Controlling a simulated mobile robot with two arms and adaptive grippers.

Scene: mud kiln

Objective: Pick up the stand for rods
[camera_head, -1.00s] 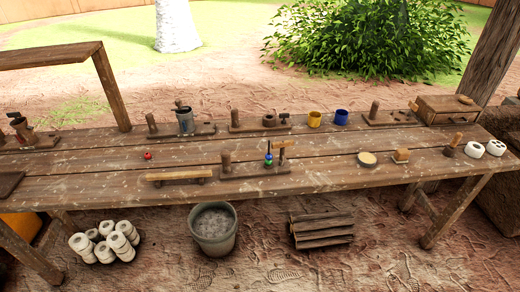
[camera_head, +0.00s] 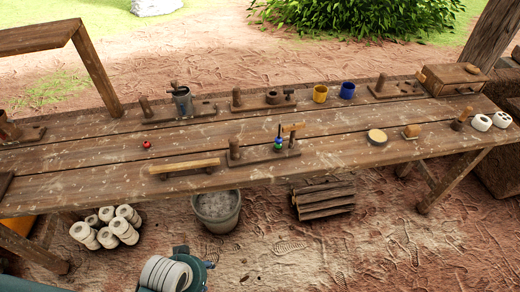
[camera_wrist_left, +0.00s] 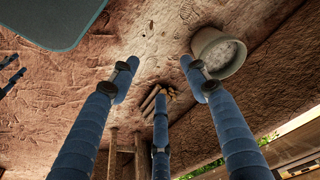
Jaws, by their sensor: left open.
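The stand for rods (camera_head: 262,154) appears to be the low wooden board near the table's front edge, right of centre. It has a wooden post at its left end, a green and blue piece in the middle and a thin upright with a wooden piece on top. My left arm shows at the bottom of the head view, below and left of the stand, with its fingers out of sight there. In the left wrist view my left gripper (camera_wrist_left: 159,75) has its three blue fingers spread and empty. Blue finger-like parts at that view's left edge may be my right gripper (camera_wrist_left: 10,72).
The wooden table (camera_head: 120,165) holds a raised wooden bar (camera_head: 185,166) left of the stand, a red ball (camera_head: 147,145), yellow (camera_head: 320,93) and blue (camera_head: 347,90) cups, and a wooden box (camera_head: 452,79). A bucket (camera_head: 217,207) and firewood (camera_head: 323,198) lie below.

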